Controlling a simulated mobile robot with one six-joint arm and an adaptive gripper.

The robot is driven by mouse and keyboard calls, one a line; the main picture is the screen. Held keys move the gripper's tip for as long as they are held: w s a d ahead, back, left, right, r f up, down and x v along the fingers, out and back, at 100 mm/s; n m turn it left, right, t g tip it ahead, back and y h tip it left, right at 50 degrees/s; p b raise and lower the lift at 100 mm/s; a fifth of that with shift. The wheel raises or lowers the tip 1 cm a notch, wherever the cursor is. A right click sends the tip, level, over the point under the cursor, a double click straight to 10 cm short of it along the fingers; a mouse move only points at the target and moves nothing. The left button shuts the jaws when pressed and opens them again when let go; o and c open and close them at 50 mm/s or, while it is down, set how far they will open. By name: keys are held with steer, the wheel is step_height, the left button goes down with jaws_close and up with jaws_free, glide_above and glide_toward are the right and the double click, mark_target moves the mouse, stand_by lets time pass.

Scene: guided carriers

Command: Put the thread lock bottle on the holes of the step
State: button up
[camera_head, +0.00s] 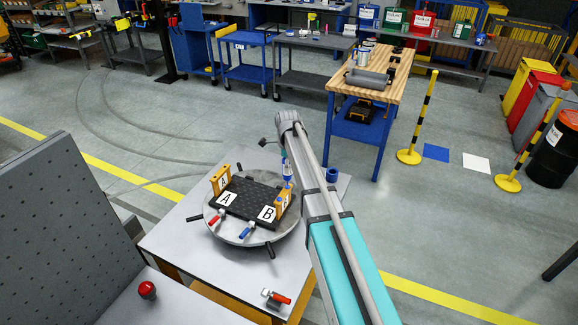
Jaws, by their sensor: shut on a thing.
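My arm reaches from the lower right to a round table fixture, and my gripper (285,160) hangs over its far right part. It is mostly hidden behind my own wrist. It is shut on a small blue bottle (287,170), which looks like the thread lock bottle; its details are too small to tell. Below is a black plate with holes (244,196), perhaps the step, lying on a grey round turntable (222,229). The bottle appears near the plate's far right edge; whether it touches anything cannot be told.
Yellow brackets A (221,180) and B (282,203) stand at the plate's sides. Red (214,220) and blue (247,230) handled clamps sit in front. A blue cup-like part (332,175) stands at right. The grey tabletop (172,238) is clear at left.

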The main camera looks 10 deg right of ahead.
steer(key=shift+r+p, duration=2.45)
steer(key=shift+r, duration=0.25)
steer(key=shift+f, duration=0.1)
